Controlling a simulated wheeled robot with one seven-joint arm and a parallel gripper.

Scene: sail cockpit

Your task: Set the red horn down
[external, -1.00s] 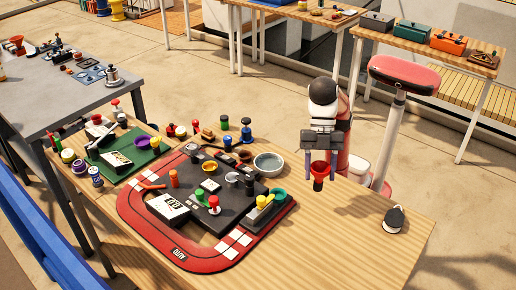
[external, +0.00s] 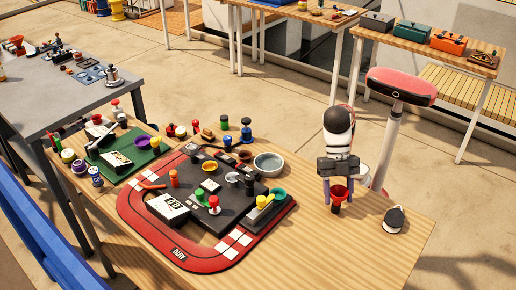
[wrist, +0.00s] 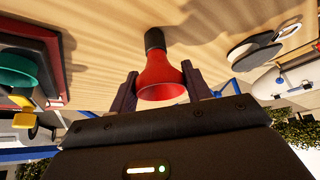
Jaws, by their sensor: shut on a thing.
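The red horn (external: 339,193) has a flared red bell and a dark end. It is upright in the external view, bell up and dark end down, at the right part of the wooden table. My gripper (external: 338,190) is shut on it from above, with one finger on each side of the bell. In the wrist view the horn (wrist: 163,78) sits between the two fingers of my gripper (wrist: 165,88), its dark end toward the wood. The dark end is at or very near the tabletop; I cannot tell if it touches.
A black-and-white rounded object (external: 395,220) lies to the right of the horn. The red-edged board (external: 187,256) with several coloured knobs and a grey bowl (external: 268,162) is to the left. Bare wood (external: 330,245) lies in front of the horn.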

